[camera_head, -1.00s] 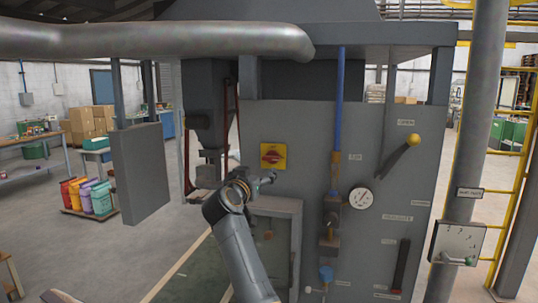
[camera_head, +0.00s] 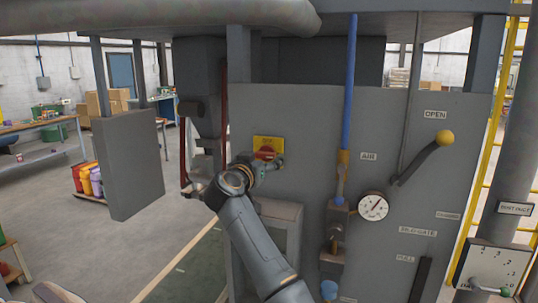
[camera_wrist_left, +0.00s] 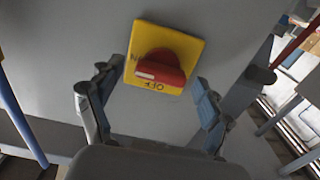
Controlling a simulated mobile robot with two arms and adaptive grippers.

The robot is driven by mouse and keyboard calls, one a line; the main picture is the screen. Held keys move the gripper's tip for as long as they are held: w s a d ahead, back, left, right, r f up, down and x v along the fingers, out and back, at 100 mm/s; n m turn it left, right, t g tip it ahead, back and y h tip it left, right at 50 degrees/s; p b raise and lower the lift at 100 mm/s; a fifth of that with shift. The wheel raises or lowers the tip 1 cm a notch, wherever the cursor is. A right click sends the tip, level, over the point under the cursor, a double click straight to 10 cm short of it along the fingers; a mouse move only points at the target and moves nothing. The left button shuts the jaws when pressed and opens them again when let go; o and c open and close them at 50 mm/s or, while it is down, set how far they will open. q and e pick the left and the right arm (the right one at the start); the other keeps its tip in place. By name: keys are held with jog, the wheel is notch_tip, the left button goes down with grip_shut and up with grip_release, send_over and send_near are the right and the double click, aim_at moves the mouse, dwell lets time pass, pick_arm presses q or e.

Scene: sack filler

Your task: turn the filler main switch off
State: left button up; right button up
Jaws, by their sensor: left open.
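The main switch is a red rotary knob on a yellow plate (camera_head: 268,143) on the grey filler panel. In the left wrist view the red knob (camera_wrist_left: 159,68) lies roughly crosswise on its yellow plate (camera_wrist_left: 187,43). A white mark on it is at its left end, near upside-down lettering that looks like ON.
Right of the switch are a blue pipe (camera_head: 348,90), a pressure gauge (camera_head: 373,206) and a lever with a yellow ball (camera_head: 445,138). A grey box panel (camera_head: 130,165) hangs at the left. A framed opening (camera_head: 280,211) is below the switch.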

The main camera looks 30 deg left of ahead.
pick_arm(q)
jog(key=shift+s+r, duration=0.2)
jog(key=shift+s, duration=0.15)
jog(key=shift+c, duration=0.9)
jog(key=c, duration=1)
pick_arm(e)
jog(key=shift+s, duration=0.35)
